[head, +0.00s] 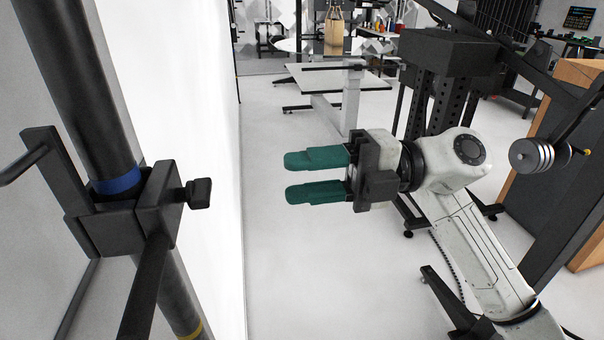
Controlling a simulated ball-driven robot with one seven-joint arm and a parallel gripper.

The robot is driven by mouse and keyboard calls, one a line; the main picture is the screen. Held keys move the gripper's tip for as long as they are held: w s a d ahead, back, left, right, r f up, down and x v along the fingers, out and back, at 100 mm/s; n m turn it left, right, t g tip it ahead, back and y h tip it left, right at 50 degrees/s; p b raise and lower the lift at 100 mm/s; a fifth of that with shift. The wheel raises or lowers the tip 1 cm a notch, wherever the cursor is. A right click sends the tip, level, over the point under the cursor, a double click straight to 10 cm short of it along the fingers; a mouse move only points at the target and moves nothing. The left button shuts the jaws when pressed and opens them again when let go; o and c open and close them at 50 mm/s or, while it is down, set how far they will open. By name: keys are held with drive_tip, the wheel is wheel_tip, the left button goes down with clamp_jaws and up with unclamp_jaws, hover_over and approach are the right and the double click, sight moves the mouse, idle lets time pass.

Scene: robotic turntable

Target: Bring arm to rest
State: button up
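My gripper (318,175) is near the middle of the head view, at the end of my white arm, which reaches in from the lower right. Its two green fingers point left. They are parallel with a gap between them, and nothing is held in the gap. The fingertips are apart from the white wall to the left. The floor shows beneath the gripper.
A black pole with a clamp (125,205) stands close at the left, by a white wall (200,110). A white table (338,78) stands farther back. A black frame (450,55) and a wooden-edged cabinet (545,165) are at the right. The floor (290,270) below is clear.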

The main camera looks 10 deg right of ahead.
drive_tip(key=w+d+r+m+t+y, duration=0.3)
drive_tip(key=w+r+m+t+y, duration=0.15)
drive_tip(key=r+m+t, duration=0.45)
drive_tip(key=w+d+f+m+t+h, duration=0.2)
drive_tip(key=d+m+t+h, duration=0.55)
drive_tip(key=t, duration=0.55)
drive_tip(key=d+f+m+g+h, duration=0.2)
drive_tip(key=d+f+m+h, duration=0.3)
drive_tip(key=f+m+h, duration=0.55)
drive_tip(key=d+f+m+g+h, duration=0.2)
drive_tip(key=d+f+m+h, duration=0.3)
drive_tip(key=f+m+h, duration=0.5)
drive_tip(key=s+f+g+y, duration=0.1)
drive_tip(key=s+f+g, duration=0.4)
drive_tip(key=f, duration=0.5)
drive_tip(key=s+f+g+y, duration=0.2)
drive_tip(key=s+f+g, duration=0.2)
drive_tip(key=s+f, duration=0.45)
drive_tip(key=s+a+f+g+y, duration=0.1)
drive_tip(key=s+f+g, duration=0.3)
drive_tip(key=s, duration=0.5)
drive_tip(key=s+a+f+n+g+y, duration=0.1)
drive_tip(key=s+f+g, duration=0.3)
drive_tip(key=s+f, duration=0.3)
drive_tip(key=s, duration=0.3)
drive_tip(key=shift+s+a+f+g, duration=0.2)
drive_tip(key=shift+s+f+g, duration=0.1)
drive_tip(key=shift+f, duration=0.05)
